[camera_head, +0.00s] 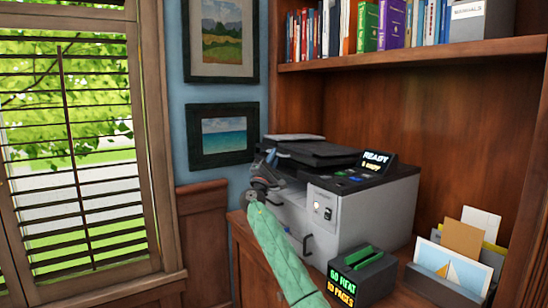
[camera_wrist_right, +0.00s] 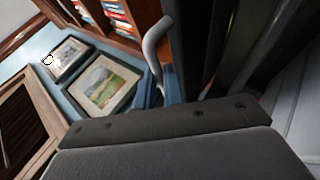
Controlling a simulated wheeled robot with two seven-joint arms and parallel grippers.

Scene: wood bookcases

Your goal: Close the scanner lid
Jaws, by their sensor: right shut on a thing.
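The scanner (camera_head: 352,211) is a grey and black machine on the wooden counter. Its dark lid (camera_head: 318,152) lies nearly flat over the top; I cannot tell whether a small gap remains beneath it. My right gripper (camera_head: 267,160) is at the lid's left front corner, shut on what looks like the lid's edge or handle. The contact itself is hidden. In the right wrist view, a curved grey handle (camera_wrist_right: 155,48) rises near the dark lid panels, and my gripper's grey body fills the bottom. My left gripper is not in view.
A lit READY panel (camera_head: 378,163) stands at the scanner's right. A bookshelf (camera_head: 415,47) hangs above. A shuttered window (camera_head: 75,150) is at left.

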